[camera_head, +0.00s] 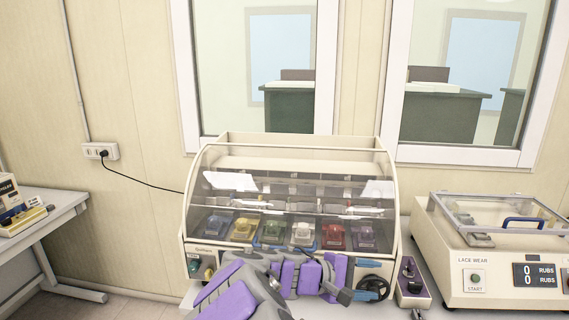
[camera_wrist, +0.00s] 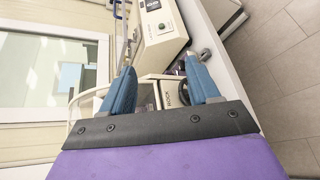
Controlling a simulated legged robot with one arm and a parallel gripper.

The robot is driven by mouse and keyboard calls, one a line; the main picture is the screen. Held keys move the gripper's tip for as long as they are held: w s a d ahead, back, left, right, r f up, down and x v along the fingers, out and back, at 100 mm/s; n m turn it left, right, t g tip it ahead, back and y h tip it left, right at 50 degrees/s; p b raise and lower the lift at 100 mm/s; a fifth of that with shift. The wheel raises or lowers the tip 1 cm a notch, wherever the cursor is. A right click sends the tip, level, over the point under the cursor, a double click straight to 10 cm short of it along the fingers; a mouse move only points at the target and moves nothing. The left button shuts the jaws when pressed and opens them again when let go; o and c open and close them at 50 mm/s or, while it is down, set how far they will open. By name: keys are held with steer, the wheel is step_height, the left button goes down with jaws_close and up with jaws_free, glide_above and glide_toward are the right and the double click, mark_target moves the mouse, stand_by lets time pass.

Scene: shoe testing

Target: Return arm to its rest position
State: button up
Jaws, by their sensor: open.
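My purple arm folds in front of the clear-fronted testing cabinet (camera_head: 290,158), low in the head view. My gripper (camera_head: 368,280) points right, at the cabinet's lower right corner by a black handwheel (camera_head: 378,288). In the wrist view my gripper (camera_wrist: 162,82) shows two blue fingers spread well apart, with nothing between them. Whether a finger touches the cabinet or wheel cannot be told.
Several coloured shoe-like pieces sit in a row inside the cabinet. A small purple control box with a joystick (camera_head: 410,275) stands right of it, then the lace wear machine (camera_head: 495,265). A side table (camera_head: 40,222) stands left, with free floor between.

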steer(key=s+d+f+m+g+y, duration=0.2)
steer(key=s+d+m+y, duration=0.1)
steer(key=s, duration=0.6)
steer(key=s+d+f+m+g+y, duration=0.1)
steer(key=s+d+m+g+y, duration=0.25)
steer(key=s, duration=0.55)
steer(key=s+a+f+m+y, duration=0.1)
steer(key=s+a+f+y, duration=0.1)
steer(key=s+a, duration=0.3)
steer(key=s+a+f+m+y, duration=0.1)
steer(key=s+a+f+y, duration=0.2)
steer(key=s, duration=0.8)
steer(key=a+y, duration=0.2)
steer(key=shift+s+a, duration=0.35)
steer(key=shift+s, duration=0.05)
stand_by(0.5)
